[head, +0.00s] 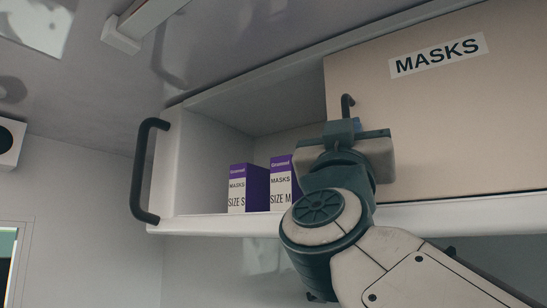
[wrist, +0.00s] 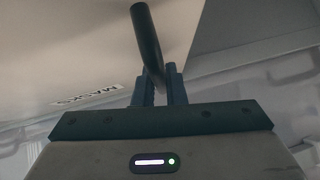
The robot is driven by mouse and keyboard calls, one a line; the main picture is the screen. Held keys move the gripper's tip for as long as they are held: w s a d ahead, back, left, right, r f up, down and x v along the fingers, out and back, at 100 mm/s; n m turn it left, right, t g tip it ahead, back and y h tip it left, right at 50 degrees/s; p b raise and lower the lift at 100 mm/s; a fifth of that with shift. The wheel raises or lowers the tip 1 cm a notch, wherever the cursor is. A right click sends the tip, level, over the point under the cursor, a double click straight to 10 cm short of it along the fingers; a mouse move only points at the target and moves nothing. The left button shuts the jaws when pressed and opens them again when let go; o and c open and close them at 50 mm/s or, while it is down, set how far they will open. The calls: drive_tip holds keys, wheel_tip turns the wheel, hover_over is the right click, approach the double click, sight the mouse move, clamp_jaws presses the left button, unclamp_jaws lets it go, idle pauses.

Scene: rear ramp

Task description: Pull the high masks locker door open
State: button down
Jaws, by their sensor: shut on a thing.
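The masks locker door (head: 440,130) is a beige panel with a MASKS label. It covers the right part of the high locker, and the left part of the locker (head: 205,170) is uncovered. The dark bar handle (head: 347,101) is near the door's left edge. My gripper (head: 346,122) is shut on this handle, its lower part hidden behind my gripper. In the wrist view, the handle (wrist: 147,35) runs down between the two fingers of my gripper (wrist: 161,80), and the door (wrist: 65,50) lies to the left.
A dark grab bar (head: 142,170) sticks out at the locker's left end. A white ledge (head: 215,225) runs below, and the ceiling (head: 240,40) is close above.

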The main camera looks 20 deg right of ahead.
sight(417, 37)
drive_tip(key=shift+s+d, duration=0.1)
drive_tip(key=c, duration=1.8)
unclamp_jaws()
drive_tip(key=shift+d, duration=0.1)
drive_tip(key=shift+o, duration=0.2)
drive_tip(key=shift+r, duration=0.1)
drive_tip(key=shift+r, duration=0.3)
drive_tip(key=r, duration=0.1)
drive_tip(key=r+p, duration=0.1)
drive_tip(key=r, duration=0.2)
drive_tip(key=shift+s+d, duration=0.3)
drive_tip(key=shift+s, duration=0.05)
drive_tip(key=s+d+r+p, duration=0.1)
drive_tip(key=s+d+r, duration=0.1)
drive_tip(key=s+d+r+p, duration=0.1)
drive_tip(key=s+d+r, duration=0.1)
drive_tip(key=s, duration=0.1)
drive_tip(key=s+d+r+p, duration=0.1)
drive_tip(key=s+d+r, duration=0.1)
drive_tip(key=s+d, duration=0.1)
drive_tip(key=shift+r+p, duration=0.2)
drive_tip(key=shift+p, duration=0.2)
